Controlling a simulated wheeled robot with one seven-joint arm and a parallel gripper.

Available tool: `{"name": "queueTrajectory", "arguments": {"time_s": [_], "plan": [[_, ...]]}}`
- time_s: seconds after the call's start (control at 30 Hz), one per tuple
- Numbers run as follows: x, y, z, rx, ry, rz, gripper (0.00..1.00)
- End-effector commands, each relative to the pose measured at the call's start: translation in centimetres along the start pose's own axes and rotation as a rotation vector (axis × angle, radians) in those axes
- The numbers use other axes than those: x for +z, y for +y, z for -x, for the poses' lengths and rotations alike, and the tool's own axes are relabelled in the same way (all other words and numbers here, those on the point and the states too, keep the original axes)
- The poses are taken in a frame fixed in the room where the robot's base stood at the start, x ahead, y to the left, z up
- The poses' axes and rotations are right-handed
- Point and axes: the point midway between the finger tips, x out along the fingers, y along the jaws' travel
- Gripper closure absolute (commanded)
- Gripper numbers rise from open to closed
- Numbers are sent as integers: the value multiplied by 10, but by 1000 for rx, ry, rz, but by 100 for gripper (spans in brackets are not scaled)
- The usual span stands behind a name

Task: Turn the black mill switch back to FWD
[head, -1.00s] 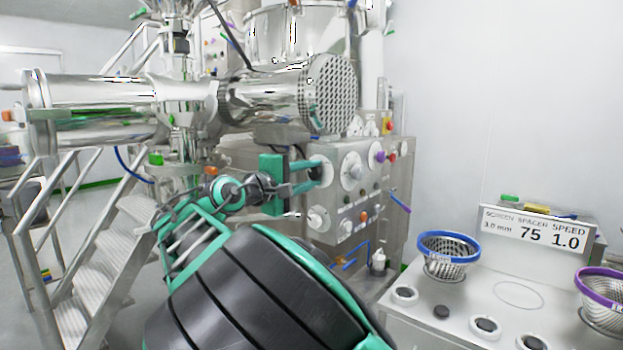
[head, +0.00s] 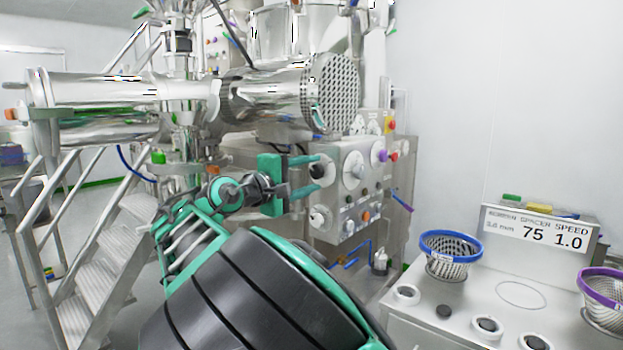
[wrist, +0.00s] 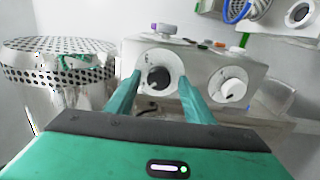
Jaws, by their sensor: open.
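The black mill switch (wrist: 158,78) is a small black knob on a round white dial on the grey control panel. In the wrist view its pointer lies tilted; the dial's lettering is too small to read. My teal gripper (wrist: 160,80) is open, with one finger on each side of the knob and visible space between knob and fingers. I cannot tell how deep the fingertips reach.
A white knob (wrist: 232,90) sits beside the switch dial. The panel (head: 345,200) also carries a large white dial (head: 353,170) and a purple knob (head: 379,156). The perforated steel drum (head: 335,93) is above the panel. A bench with blue-rimmed (head: 450,243) and purple-rimmed baskets stands at right.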

Motion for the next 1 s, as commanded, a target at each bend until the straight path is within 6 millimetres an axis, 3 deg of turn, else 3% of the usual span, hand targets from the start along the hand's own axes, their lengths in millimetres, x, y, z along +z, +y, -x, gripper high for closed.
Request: {"name": "queueTrajectory", "arguments": {"time_s": [0.5, 0.7, 1.0], "plan": [[-2, -1, 87, -1, 4, 1, 52], [-2, -2, 100, -1, 2, 2, 52], [-2, -2, 101, -1, 2, 2, 52]]}}
